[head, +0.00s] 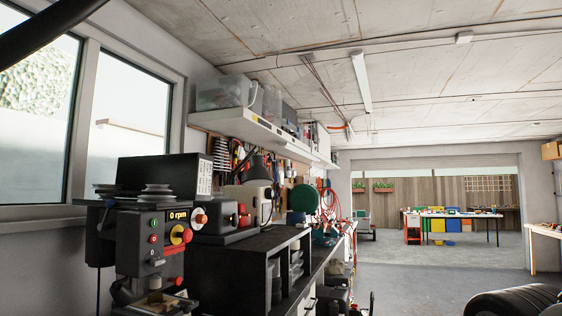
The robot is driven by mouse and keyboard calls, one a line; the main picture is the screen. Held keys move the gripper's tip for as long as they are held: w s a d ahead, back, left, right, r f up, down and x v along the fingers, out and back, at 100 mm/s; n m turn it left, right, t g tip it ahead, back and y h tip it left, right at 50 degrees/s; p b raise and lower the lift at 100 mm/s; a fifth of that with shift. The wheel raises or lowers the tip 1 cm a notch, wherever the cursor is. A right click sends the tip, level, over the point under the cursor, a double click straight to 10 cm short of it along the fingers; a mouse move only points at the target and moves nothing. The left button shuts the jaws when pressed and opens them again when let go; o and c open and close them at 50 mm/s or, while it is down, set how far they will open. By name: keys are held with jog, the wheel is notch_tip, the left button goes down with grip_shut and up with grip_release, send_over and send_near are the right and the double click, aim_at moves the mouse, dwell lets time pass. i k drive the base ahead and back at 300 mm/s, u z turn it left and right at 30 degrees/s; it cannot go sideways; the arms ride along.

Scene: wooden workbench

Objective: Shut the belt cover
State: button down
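A drill press (150,240) stands at the left on the workbench, with a "0 rpm" display and several coloured buttons and knobs on its front. Its black belt cover (165,170) stands raised above the head, with a white label on its right end. Two grey stepped pulleys, one at the left (105,189) and one nearer the middle (157,189), show uncovered below and in front of it. The cover's hinge is hidden. My gripper is not in view.
A dark shelf unit (245,246) and a bench grinder stand right of the press. A wall shelf (262,131) with bins hangs above. A window is behind the press. The grey floor (415,262) is open; tyres (515,300) lie at the lower right.

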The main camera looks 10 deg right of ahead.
aim_at(190, 174)
jog(key=z, duration=0.7)
jog(key=i, duration=1.7)
jog(key=u, duration=0.85)
